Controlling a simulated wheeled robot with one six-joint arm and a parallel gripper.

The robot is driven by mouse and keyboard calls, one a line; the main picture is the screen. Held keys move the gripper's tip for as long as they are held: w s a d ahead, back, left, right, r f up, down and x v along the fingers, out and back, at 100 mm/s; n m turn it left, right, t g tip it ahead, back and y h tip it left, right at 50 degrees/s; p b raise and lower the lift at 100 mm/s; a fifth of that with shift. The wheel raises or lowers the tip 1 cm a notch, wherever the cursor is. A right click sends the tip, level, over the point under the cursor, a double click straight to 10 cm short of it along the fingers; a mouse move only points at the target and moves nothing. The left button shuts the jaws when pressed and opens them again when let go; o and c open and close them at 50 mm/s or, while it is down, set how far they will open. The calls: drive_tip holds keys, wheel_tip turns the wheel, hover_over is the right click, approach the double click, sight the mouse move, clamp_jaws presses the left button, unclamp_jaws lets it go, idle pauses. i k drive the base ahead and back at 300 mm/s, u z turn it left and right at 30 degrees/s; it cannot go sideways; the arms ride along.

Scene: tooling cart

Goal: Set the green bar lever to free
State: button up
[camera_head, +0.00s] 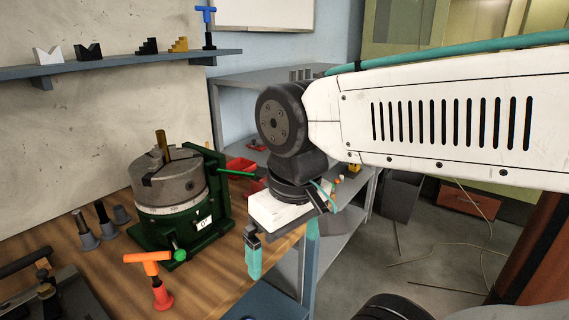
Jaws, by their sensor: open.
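A rotary table with a grey chuck (170,182) on a dark green base stands on the wooden bench. A thin bright green bar lever (237,173) sticks out to the right from its side, about level. A round green knob (180,255) is low on the front of the base. My gripper (282,262) hangs to the right of and in front of the rotary table, over the bench's right edge. Its teal fingers point down, apart, with nothing seen between them. It does not touch the lever. I cannot read the lever's setting from any mark.
An orange T-handle (150,265) stands in a red holder in front of the table. Grey tool holders (104,222) stand left of it. Red bins (241,164) lie behind the lever. A blue-grey shelf (110,68) holds small blocks above. Open floor lies to the right.

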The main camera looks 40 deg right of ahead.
sight(215, 170)
drive_tip(key=u, duration=0.75)
drive_tip(key=k, duration=0.4)
drive_tip(key=z, duration=1.5)
